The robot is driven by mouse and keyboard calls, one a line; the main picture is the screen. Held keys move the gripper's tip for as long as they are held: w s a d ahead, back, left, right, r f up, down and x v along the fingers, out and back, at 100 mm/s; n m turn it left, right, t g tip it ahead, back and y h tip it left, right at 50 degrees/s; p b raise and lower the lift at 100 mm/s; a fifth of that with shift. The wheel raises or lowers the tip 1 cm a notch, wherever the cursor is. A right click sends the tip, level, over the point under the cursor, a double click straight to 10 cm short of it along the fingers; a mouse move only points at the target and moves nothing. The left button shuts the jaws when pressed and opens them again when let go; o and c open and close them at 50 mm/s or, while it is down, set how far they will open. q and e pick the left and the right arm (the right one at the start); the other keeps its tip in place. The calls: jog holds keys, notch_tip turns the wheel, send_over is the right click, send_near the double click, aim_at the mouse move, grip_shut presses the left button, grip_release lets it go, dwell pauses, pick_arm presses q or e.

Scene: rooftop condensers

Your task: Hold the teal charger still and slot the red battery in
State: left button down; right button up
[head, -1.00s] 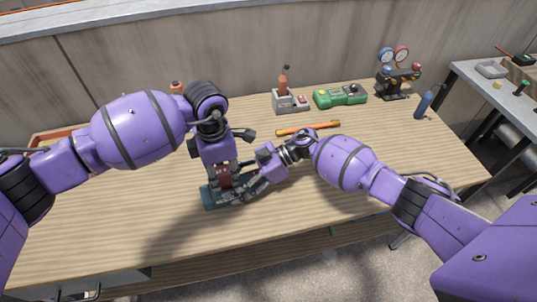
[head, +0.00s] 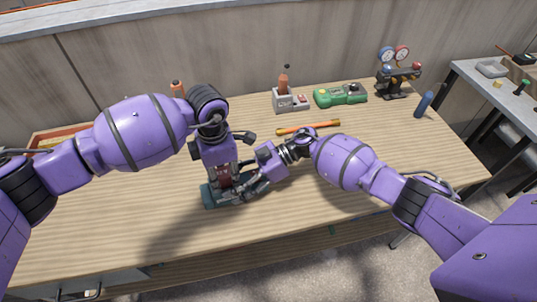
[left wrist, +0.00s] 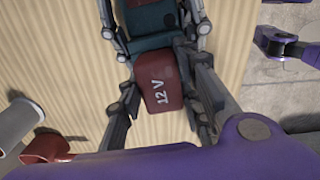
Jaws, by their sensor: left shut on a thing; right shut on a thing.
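The teal charger (head: 208,196) lies on the wooden bench, and its end also shows in the left wrist view (left wrist: 146,40). My right gripper (head: 242,188) is shut on the charger; its fingers show on both sides of it in the left wrist view. My left gripper (left wrist: 160,95) points down over the charger and is shut on the red battery (left wrist: 159,80), which is marked 12 V. The battery meets the charger's edge in that view. In the head view the battery (head: 222,173) is mostly hidden by fingers, so its seating depth cannot be told.
An orange-yellow bar (head: 308,128) lies behind my right wrist. A grey holder with a red-handled tool (head: 290,101), a green meter (head: 340,95), a gauge set (head: 396,78) and a blue bottle (head: 423,104) stand along the back. A red tray (head: 48,137) is at left. The bench front is clear.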

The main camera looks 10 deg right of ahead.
pick_arm(q)
jog(key=shift+s+f, duration=0.1)
jog(key=shift+s, duration=0.05)
jog(key=c, duration=1.2)
grip_release()
pick_arm(e)
jog(key=shift+w, duration=0.1)
pick_arm(q)
notch_tip(320, 180, up, 8)
jog(key=shift+r, duration=0.1)
pick_arm(e)
jog(key=shift+r, duration=0.1)
jog(key=o, duration=2.1)
